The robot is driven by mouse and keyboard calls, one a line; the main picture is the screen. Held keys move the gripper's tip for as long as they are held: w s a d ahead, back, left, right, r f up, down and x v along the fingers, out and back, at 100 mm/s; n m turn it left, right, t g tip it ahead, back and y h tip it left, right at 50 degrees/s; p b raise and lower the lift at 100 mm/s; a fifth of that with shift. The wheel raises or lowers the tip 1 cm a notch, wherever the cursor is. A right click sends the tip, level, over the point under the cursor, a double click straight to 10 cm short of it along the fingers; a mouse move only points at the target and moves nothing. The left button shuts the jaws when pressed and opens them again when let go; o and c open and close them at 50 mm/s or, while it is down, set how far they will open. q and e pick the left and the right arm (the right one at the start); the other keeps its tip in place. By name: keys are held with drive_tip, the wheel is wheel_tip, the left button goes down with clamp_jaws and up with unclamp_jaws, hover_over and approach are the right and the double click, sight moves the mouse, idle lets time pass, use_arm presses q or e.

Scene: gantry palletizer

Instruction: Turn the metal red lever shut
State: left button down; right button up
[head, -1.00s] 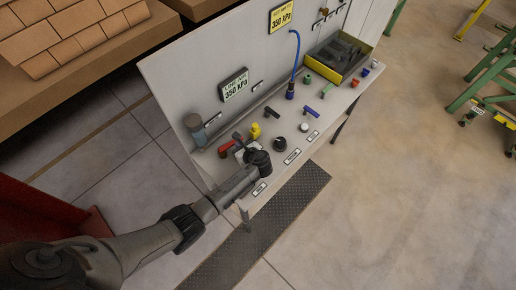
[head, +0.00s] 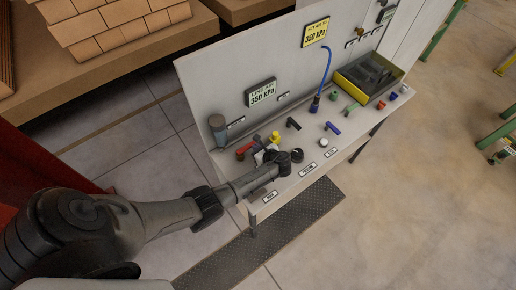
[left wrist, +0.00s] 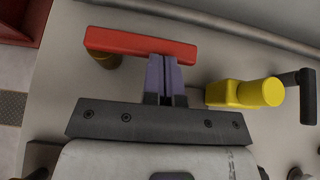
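The red lever (head: 243,148) is on the panel's worktop at its near left end. In the left wrist view the red lever (left wrist: 140,46) lies nearly crosswise, with a brass-coloured part under its left end. My left gripper (head: 258,156) is beside the lever. In the left wrist view its purple fingers (left wrist: 163,62) are together, with only a thin line between them. Their tips are at the lever's near edge, right of its middle; I cannot tell whether they touch it. My right gripper is in neither view.
A yellow valve (left wrist: 245,92) stands close right of my fingers, with a black handle (left wrist: 305,95) beyond it. A grey cylinder (head: 218,130) stands left of the lever. A blue hose (head: 325,70) and a yellow-edged bin (head: 345,85) are further along the worktop.

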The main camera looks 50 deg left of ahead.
use_arm(q)
drive_tip(key=shift+d+r+p, duration=0.25)
drive_tip(key=shift+p, duration=0.1)
drive_tip(key=p+v, duration=0.6)
drive_tip(key=v, duration=0.3)
drive_tip(key=shift+d, duration=0.2)
drive_tip(key=shift+s, duration=0.15)
